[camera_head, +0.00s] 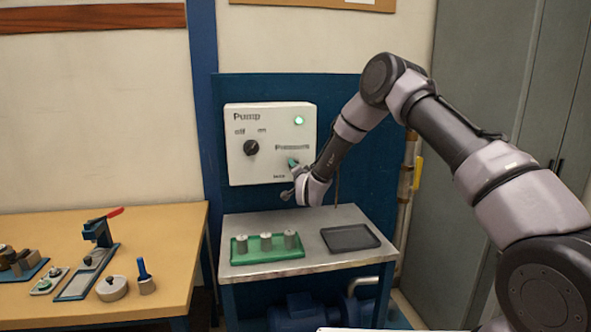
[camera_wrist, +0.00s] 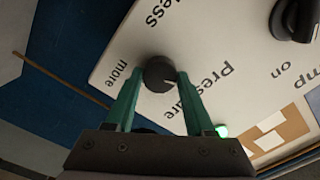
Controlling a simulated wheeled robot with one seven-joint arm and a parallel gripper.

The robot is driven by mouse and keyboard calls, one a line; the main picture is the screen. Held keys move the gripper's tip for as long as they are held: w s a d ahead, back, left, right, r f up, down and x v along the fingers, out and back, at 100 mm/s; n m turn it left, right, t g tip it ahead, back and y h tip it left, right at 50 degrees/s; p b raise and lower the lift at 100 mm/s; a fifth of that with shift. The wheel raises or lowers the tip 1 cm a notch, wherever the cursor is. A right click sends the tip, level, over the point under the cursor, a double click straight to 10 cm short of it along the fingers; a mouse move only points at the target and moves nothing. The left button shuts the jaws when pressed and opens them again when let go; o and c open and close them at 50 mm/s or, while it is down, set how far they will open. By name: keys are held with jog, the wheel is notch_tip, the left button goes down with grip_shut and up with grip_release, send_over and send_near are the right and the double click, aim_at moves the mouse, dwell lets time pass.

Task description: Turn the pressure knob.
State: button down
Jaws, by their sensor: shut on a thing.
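The pressure knob (camera_wrist: 158,74) is a round dark knob with a pale pointer line, on the white pump panel (camera_head: 246,166). In the wrist view its pointer line lies toward the lower right, near the word "Pressure". My gripper (camera_wrist: 157,82) has its two green fingers on either side of the knob and is shut on it. In the head view my gripper (camera_head: 291,168) is at the panel's lower right, and the knob is mostly hidden behind it.
A black pump knob (camera_head: 251,147) sits left on the panel, and a green lamp (camera_head: 299,120) is lit above. Below stands a metal table (camera_head: 310,241) with a green tray (camera_head: 268,257) of several cylinders and an empty dark tray (camera_head: 350,238). A wooden bench (camera_head: 180,250) stands left.

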dwell(0.4)
jog(key=shift+c, duration=1.3)
grip_release()
jog(key=shift+s, duration=0.1)
jog(key=v, duration=1)
jog(key=shift+s, duration=0.35)
jog(key=shift+d, duration=0.1)
